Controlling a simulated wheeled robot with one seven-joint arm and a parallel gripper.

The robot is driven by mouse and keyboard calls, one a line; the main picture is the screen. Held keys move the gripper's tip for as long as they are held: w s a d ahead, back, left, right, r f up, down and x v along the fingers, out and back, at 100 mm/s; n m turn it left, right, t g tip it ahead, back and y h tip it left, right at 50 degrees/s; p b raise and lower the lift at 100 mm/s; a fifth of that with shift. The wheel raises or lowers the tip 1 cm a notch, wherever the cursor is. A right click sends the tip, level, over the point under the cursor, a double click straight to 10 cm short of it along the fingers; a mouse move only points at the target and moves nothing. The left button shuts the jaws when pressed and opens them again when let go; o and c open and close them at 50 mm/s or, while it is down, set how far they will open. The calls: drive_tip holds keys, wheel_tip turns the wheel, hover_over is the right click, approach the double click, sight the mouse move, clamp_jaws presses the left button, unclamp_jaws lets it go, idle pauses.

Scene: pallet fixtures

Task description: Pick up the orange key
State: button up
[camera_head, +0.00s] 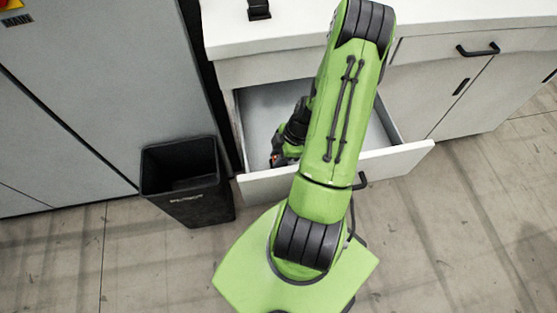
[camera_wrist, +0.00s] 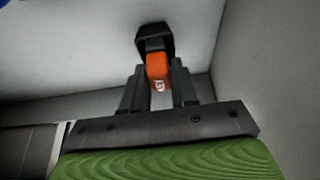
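The orange key (camera_wrist: 158,68) shows in the wrist view, with a black block-shaped part (camera_wrist: 154,38) at its far end. It is inside the open drawer (camera_head: 265,188). My gripper (camera_wrist: 158,76) reaches down into the drawer, with one finger on each side of the orange part. The fingers are very close to its sides, but I cannot tell whether they press on it. In the head view, a small bit of orange (camera_head: 276,158) shows at the gripper's tip near the drawer's front left. My arm hides much of the drawer's middle.
The drawer walls stand close around my gripper. A black bin (camera_head: 186,180) stands on the floor left of the drawer. The white counter (camera_head: 290,28) is above, with a small black object (camera_head: 258,10) on it. Closed cabinets (camera_head: 470,85) are at the right.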

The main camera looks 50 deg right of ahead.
clamp_jaws()
wheel_tip(320, 180, up, 10)
drive_tip(key=shift+r+p, duration=0.1)
drive_tip(key=shift+p, duration=1.05)
drive_tip(key=shift+w, duration=0.1)
